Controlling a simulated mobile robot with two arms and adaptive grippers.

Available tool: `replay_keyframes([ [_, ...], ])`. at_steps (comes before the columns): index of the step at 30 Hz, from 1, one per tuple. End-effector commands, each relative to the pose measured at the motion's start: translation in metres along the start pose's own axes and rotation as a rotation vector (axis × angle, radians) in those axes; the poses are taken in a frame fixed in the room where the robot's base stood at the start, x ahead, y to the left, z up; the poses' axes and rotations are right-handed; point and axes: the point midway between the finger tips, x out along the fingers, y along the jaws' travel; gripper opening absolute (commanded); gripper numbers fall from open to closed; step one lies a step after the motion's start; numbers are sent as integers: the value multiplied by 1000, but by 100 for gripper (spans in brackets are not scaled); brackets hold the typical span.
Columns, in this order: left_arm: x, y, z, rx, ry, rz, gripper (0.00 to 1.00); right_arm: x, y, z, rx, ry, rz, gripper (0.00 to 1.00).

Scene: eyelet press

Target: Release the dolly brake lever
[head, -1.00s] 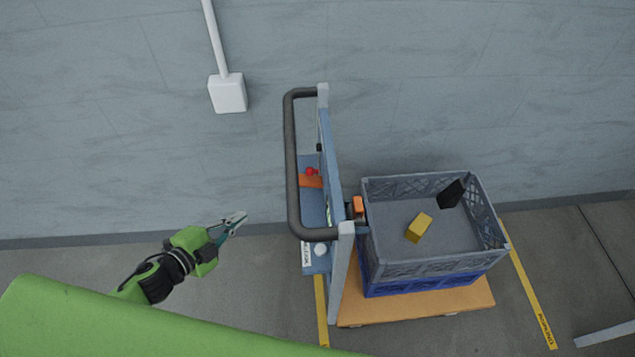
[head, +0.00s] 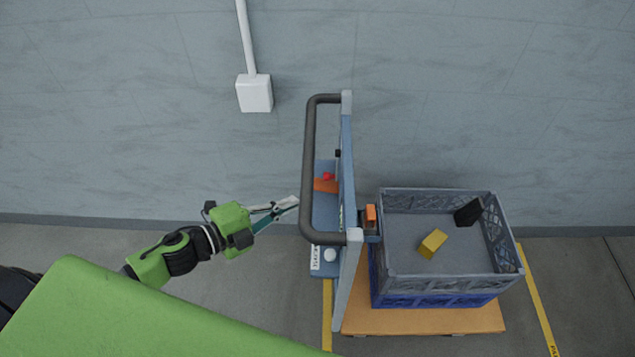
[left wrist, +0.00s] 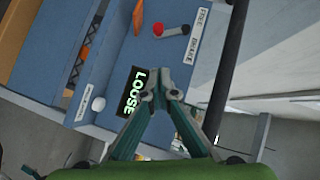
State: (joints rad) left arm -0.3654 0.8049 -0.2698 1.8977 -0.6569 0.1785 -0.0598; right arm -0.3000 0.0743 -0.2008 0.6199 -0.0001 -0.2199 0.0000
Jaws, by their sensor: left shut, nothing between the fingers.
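The brake lever shows in the left wrist view as a short grey bar with a red knob (left wrist: 158,31), beside a white label reading FREE and BRAKE (left wrist: 195,36). The lever lies nearer the BRAKE end. In the head view its red knob (head: 328,176) sits on the blue panel (head: 325,210) behind the dolly's dark push handle (head: 309,165). My left gripper (head: 293,202) is shut and empty, just left of the handle. In the left wrist view its fingertips (left wrist: 158,88) appear below the lever, apart from it. My right gripper is not in view.
The panel also carries an orange piece (head: 326,186), a white knob (head: 330,255) and a dark display with green letters (left wrist: 133,91). A grey crate (head: 450,266) on a blue one stands on the dolly's orange deck (head: 425,320). A wall (head: 150,120) stands behind.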

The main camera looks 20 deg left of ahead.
Motion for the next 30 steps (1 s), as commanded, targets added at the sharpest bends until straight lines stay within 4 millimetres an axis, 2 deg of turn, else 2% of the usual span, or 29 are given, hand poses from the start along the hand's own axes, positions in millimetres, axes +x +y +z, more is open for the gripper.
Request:
replay_keyframes([
  [15,88,-4,-1,1,1,-3,0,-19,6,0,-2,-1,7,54],
  [21,104,-1,21,0,-1,0,0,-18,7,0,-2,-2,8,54],
  [30,112,0,28,0,0,0,0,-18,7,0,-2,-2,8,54],
])
